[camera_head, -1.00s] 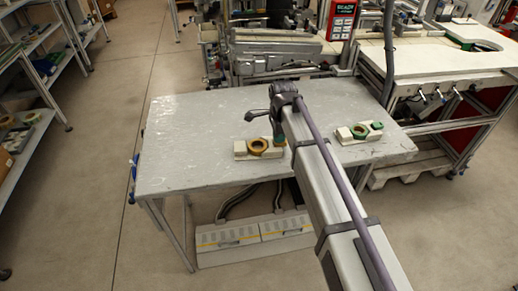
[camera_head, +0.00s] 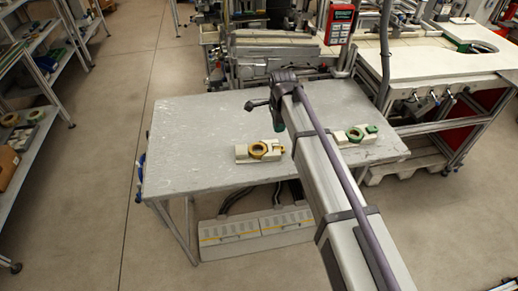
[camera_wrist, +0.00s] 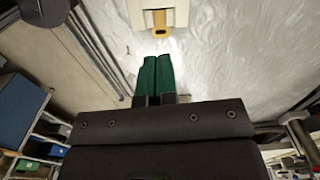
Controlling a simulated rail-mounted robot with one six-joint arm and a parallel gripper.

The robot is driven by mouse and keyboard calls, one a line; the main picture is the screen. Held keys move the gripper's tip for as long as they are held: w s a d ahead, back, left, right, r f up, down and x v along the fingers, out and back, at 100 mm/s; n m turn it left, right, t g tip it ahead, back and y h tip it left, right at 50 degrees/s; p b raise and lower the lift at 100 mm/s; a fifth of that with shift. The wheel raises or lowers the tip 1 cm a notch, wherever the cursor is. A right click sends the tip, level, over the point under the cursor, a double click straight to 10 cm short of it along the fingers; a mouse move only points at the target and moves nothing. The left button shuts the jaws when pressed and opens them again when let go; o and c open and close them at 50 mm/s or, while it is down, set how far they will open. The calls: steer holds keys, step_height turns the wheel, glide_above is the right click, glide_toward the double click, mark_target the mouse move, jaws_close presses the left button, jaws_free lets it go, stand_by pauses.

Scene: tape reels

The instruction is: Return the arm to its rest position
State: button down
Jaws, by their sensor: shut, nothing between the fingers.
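My gripper (camera_wrist: 155,72) shows in the wrist view as two green fingers shut side by side, with nothing between them. In the head view my gripper (camera_head: 278,122) is small and partly hidden by my arm. It appears above the table, behind the white block with the yellow reel. That yellow reel (camera_head: 259,150) rests on the white block (camera_head: 243,153). In the wrist view part of a white block with a yellow piece (camera_wrist: 160,24) lies beyond the fingertips, apart from them.
The grey table (camera_head: 195,130) has free room on its left and back. A green reel (camera_head: 355,134) sits on another white block right of my arm. A white workbench (camera_head: 425,62) stands at the right, shelves (camera_head: 45,85) at the left.

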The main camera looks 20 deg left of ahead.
steer(key=s+d+n, duration=0.3)
steer(key=s+d, duration=0.2)
steer(key=d, duration=0.8)
steer(key=s+d+n, duration=0.4)
steer(key=s+d, duration=0.2)
steer(key=d, duration=0.7)
steer(key=s+d+n, duration=0.4)
steer(key=s+d, duration=0.2)
steer(key=d, duration=0.6)
steer(key=shift+s+d, duration=0.15)
steer(key=shift+d, duration=0.25)
